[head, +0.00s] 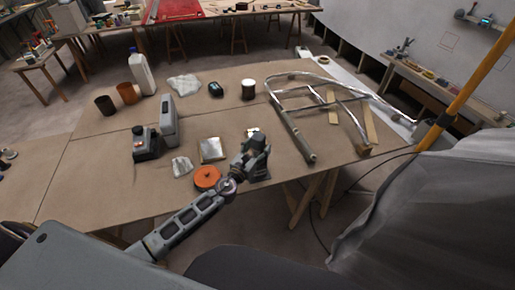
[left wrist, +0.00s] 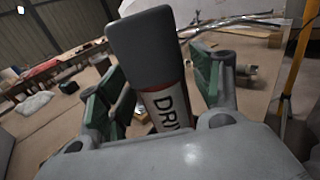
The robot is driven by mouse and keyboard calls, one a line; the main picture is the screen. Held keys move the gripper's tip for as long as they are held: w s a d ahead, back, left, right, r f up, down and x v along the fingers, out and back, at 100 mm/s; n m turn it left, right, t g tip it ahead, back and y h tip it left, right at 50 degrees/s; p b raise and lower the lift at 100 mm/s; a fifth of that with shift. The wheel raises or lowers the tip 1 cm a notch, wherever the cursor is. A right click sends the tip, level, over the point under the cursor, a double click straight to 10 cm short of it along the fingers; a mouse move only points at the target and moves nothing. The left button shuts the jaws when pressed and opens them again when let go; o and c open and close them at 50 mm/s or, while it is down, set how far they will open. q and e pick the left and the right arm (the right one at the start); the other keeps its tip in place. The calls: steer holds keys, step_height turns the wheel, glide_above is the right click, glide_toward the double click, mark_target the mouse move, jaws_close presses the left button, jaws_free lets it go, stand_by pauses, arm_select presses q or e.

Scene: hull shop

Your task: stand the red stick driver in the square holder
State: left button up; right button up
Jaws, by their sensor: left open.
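The red stick driver (left wrist: 168,108) shows in the left wrist view with a dark grey cap and a red and white label. It stands tilted in the picture between the green-padded fingers of my left gripper (left wrist: 153,82). The fingers are open around it, one on each side. In the head view my left gripper (head: 254,154) is over the right front part of the table, and I cannot make out the driver there. I cannot clearly pick out the square holder in either view. My right gripper is not in view.
A grey and black tool (head: 150,145) stands farther left. A bent metal tube frame (head: 290,125) lies at the right.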

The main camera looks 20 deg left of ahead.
arm_select(q)
steer(key=shift+r, duration=0.15)
steer(key=shift+v, duration=0.9)
steer(key=b+v, duration=0.2)
steer(key=v, duration=0.8)
steer(key=shift+s, duration=0.15)
stand_by(0.6)
